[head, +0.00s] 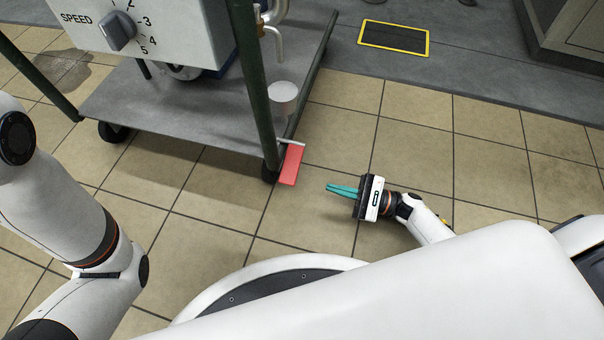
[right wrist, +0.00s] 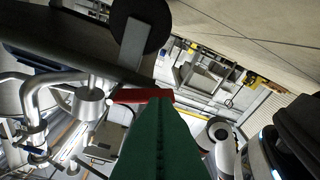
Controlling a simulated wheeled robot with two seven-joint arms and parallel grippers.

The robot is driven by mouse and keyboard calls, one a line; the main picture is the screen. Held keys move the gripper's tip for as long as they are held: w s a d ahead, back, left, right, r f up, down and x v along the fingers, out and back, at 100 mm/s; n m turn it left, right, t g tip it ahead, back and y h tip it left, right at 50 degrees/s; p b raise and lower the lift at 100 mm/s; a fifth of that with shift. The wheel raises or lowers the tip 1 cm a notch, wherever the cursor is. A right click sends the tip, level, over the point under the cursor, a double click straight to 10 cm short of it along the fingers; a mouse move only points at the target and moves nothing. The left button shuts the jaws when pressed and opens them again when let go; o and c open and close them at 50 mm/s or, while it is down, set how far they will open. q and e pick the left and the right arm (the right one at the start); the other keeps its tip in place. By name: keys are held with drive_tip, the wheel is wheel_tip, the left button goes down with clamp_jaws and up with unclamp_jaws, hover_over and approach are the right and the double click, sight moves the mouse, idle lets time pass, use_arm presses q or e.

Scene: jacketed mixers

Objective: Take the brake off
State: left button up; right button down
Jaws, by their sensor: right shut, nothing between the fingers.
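A red brake pedal (head: 291,165) sticks out from the corner of the trolley (head: 180,120), beside a black caster (head: 269,174). In the right wrist view the red pedal (right wrist: 142,95) shows as a thin strip, partly hidden behind the fingertips. My right gripper (head: 329,188) is low over the floor, just right of the pedal, with its teal fingers together and pointing at it. The fingers (right wrist: 158,105) fill the lower middle of the wrist view and hold nothing. A small gap separates fingertips and pedal in the head view; contact is not visible. My left gripper is out of view.
The trolley carries a mixer with a speed dial (head: 117,30), green posts (head: 252,85) and a metal cup (head: 283,97) under a pipe. A yellow-edged floor grate (head: 394,37) lies behind. The tiled floor right of the trolley is clear.

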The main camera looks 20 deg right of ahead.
sight(292, 164)
drive_tip(key=b+x, duration=0.3)
drive_tip(key=x, duration=0.7)
